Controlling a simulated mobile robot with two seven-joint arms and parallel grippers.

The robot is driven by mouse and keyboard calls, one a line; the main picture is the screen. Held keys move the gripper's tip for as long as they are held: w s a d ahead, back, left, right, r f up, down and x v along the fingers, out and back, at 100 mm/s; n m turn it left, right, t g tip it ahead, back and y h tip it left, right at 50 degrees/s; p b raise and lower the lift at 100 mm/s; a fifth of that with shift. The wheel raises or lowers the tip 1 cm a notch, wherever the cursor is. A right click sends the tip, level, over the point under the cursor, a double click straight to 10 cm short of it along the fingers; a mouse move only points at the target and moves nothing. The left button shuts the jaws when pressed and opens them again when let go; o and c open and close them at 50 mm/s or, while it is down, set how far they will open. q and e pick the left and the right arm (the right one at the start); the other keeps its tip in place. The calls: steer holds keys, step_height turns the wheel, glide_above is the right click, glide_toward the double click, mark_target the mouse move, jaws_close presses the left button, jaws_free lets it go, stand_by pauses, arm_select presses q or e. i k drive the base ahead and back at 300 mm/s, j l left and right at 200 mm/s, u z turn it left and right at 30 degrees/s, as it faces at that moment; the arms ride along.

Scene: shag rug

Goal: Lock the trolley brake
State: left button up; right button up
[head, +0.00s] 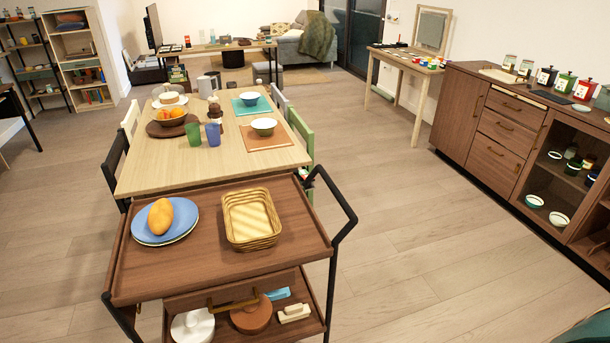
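The trolley (200,274) stands close in front of me, with a brown wooden top and a black tubular frame. A black push handle (344,240) rises at its right side, and part of another black bar (121,318) shows at the lower left. The trolley's wheels and brake are out of view below the picture. Neither of my grippers is in view.
A blue plate (145,230) with a yellow-orange fruit (160,217) and a wicker basket (251,220) are on the trolley. A dining table (144,175) stands just behind it. A wooden sideboard (462,112) lines the right. The floor (420,235) between is clear.

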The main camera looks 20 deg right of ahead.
mark_target(303, 173)
steer(key=l+u, duration=0.15)
steer(key=u, duration=0.5)
steer(key=l+u, duration=0.35)
steer(key=l, duration=0.15)
steer(key=k+l+u, duration=0.1)
steer(key=l+u, duration=0.25)
steer(key=l, duration=0.15)
steer(key=k+l+u, duration=0.1)
steer(key=l, duration=0.25)
steer(key=k+l+u, duration=0.1)
steer(key=l, duration=0.25)
steer(key=k+l+u, duration=0.1)
steer(key=l, duration=0.2)
steer(key=k+l, duration=0.15)
steer(key=l, duration=0.25)
steer(key=k+l, duration=0.2)
steer(key=l, duration=0.2)
steer(key=k+l, duration=0.15)
steer(key=l, duration=0.25)
steer(key=k+l, duration=0.2)
steer(key=l, duration=0.2)
steer(key=k+l+u, duration=0.1)
steer(key=l, duration=0.3)
steer(key=k, duration=0.05)
